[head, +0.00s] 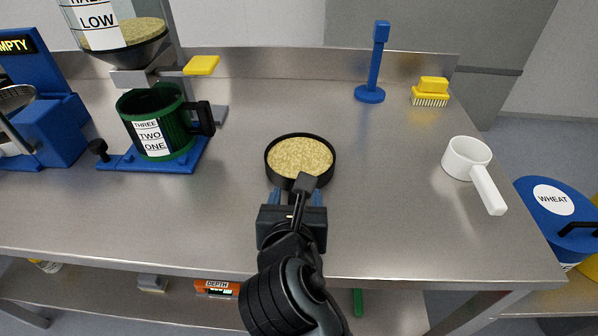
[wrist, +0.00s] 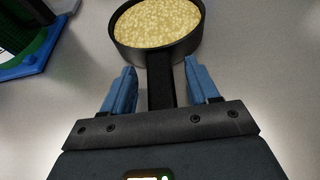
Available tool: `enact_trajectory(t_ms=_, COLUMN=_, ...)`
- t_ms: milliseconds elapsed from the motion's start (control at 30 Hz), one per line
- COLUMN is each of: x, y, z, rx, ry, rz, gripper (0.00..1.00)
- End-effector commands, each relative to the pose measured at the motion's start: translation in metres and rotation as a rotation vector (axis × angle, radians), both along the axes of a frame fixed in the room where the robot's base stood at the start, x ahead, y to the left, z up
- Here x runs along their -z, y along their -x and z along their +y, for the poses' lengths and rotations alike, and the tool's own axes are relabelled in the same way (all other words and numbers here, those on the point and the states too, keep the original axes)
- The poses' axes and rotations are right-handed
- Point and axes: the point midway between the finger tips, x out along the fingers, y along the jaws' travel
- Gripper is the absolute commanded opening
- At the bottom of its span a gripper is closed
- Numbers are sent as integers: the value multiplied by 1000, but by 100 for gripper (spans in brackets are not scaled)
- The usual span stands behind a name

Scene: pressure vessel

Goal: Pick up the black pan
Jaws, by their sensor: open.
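The black pan (head: 268,163) sits on the steel counter in the head view, filled with a pale yellow grainy material. Its short handle points toward me. In the wrist view the pan (wrist: 130,55) is at the top, with its black handle (wrist: 161,82) running down between my fingers. My gripper (head: 302,197) is open, its blue fingers on either side of the handle. In the wrist view my gripper (wrist: 163,85) shows a gap between each finger and the handle.
A green container (head: 180,128) on a blue stand is left of the pan, under a hopper (head: 125,55). A white scoop (head: 466,158) lies to the right. A blue post (head: 375,65) and yellow brush (head: 432,90) stand at the back. The steel counter (head: 390,210) is clear around the pan.

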Motion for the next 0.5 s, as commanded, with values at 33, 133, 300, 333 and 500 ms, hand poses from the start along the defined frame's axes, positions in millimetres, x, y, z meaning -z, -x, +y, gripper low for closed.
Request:
enact_trajectory(t_ms=33, x=1, y=-2, z=0, rx=0, ry=0, rz=0, gripper=60)
enact_trajectory(t_ms=133, x=2, y=-3, z=0, rx=0, ry=0, rz=1, gripper=60)
enact_trajectory(t_ms=300, x=2, y=-3, z=0, rx=0, ry=0, rz=0, gripper=56)
enact_trajectory(t_ms=333, x=2, y=-3, z=0, rx=0, ry=0, rz=0, gripper=53)
enact_trajectory(t_ms=500, x=2, y=-3, z=0, rx=0, ry=0, rz=0, gripper=37)
